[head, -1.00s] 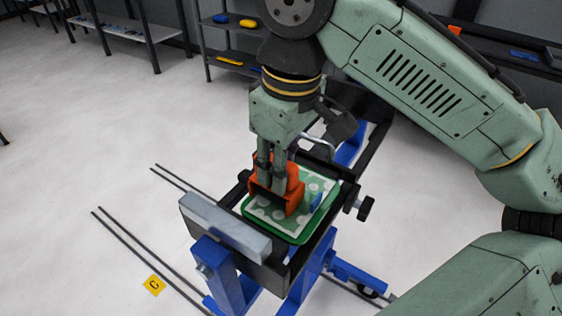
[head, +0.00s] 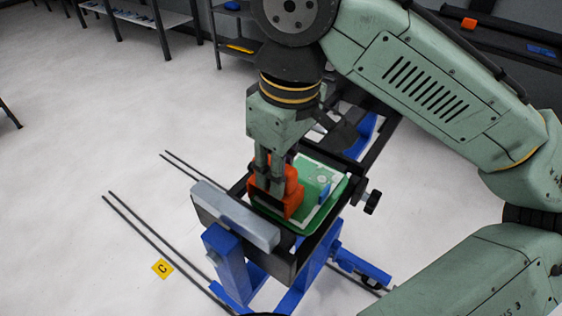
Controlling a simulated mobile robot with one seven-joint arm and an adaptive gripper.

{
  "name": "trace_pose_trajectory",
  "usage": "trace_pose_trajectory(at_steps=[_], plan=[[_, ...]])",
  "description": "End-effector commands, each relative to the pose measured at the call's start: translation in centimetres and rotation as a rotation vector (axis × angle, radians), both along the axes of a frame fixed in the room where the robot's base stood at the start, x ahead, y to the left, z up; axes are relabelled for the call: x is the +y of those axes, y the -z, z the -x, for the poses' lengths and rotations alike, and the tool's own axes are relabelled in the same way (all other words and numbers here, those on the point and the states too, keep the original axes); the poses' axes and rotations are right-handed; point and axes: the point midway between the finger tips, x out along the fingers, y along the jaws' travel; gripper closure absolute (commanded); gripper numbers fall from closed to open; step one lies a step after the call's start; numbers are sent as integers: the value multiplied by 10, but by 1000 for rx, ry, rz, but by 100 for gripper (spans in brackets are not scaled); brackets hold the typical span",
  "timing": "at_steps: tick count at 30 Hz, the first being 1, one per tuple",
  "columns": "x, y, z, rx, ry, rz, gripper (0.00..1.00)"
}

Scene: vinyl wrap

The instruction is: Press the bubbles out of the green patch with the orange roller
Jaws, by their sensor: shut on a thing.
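The orange roller (head: 292,197) is upright between the fingers of my gripper (head: 268,188), which is shut on it. The roller rests on or just over the near left part of the green patch (head: 309,178), and I cannot tell how firmly it touches. The patch lies on a green tray with a pale border. One pale bubble (head: 322,180) shows on the patch, right of the roller. The part of the patch under and behind the roller and my fingers is hidden.
A small blue piece (head: 325,189) is at the patch's right side. A black frame on a blue stand (head: 229,262) carries the tray, with a grey bar (head: 236,215) along its near left edge and a black knob (head: 372,201) at right. Open floor lies left.

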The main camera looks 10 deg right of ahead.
Motion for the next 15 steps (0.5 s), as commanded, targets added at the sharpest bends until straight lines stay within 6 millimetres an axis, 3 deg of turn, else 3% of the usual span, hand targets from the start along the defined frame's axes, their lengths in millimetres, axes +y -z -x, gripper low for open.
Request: trace_pose_trajectory(at_steps=[8, 15], plan=[[0, -1, 0, 1, 0, 1, 100], [1, -21, 0, 0, 0, 0, 100]])
